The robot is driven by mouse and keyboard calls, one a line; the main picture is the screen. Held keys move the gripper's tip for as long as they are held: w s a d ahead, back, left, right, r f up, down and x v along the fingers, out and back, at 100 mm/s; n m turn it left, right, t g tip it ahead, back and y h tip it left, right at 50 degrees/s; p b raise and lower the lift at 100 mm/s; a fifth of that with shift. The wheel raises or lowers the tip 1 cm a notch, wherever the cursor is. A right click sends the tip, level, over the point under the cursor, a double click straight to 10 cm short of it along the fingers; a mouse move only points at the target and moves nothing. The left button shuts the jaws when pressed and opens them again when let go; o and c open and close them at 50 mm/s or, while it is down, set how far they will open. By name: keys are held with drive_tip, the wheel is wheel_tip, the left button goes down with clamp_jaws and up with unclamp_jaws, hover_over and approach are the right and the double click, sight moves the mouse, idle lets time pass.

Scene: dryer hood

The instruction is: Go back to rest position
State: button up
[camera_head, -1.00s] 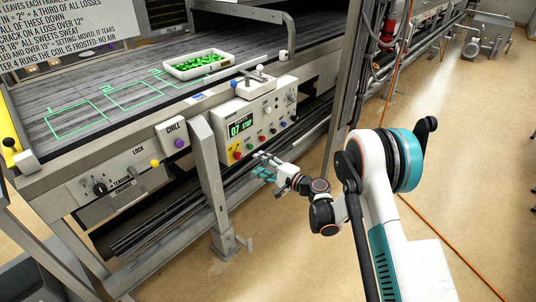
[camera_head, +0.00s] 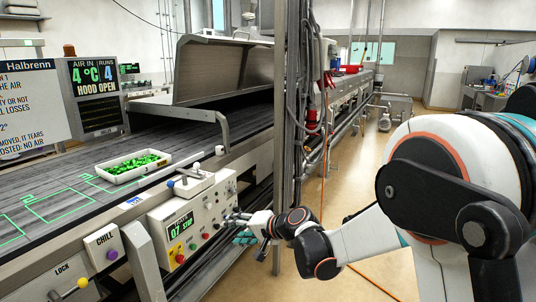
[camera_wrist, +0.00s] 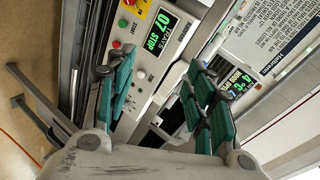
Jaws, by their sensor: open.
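My gripper (camera_head: 238,228) is in front of the control panel (camera_head: 190,222), near its lower right end, in the head view. In the wrist view my gripper (camera_wrist: 165,92) has its two teal-padded fingers spread apart with nothing between them. The panel (camera_wrist: 150,72) with its red button and green "07 STOP" display shows behind the fingers. I cannot tell the exact gap between fingertips and panel. My arm reaches in from the right of the head view.
The dryer's hood (camera_head: 225,68) is raised over the dark belt (camera_head: 60,165). A white tray (camera_head: 133,167) of green pieces sits on the belt. A metal post (camera_head: 291,110) stands just behind my gripper. Open floor (camera_head: 400,278) lies to the right.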

drive_tip(key=s+d+r+n+h, duration=0.1)
drive_tip(key=s+d+r+h, duration=0.2)
drive_tip(key=s+d+r, duration=0.4)
drive_tip(key=s+d+f+n+h, duration=0.1)
drive_tip(key=s+d+h, duration=0.2)
drive_tip(key=s+d, duration=0.8)
drive_tip(key=s+d+f+n+h, duration=0.1)
drive_tip(key=s+d+h, duration=0.3)
drive_tip(key=s+d, duration=0.7)
drive_tip(key=s, duration=0.5)
drive_tip(key=shift+d+n+h, duration=0.2)
drive_tip(key=shift+n+h, duration=0.1)
drive_tip(key=shift+n, duration=0.1)
drive_tip(key=shift+s, duration=0.1)
drive_tip(key=shift+c, duration=0.6)
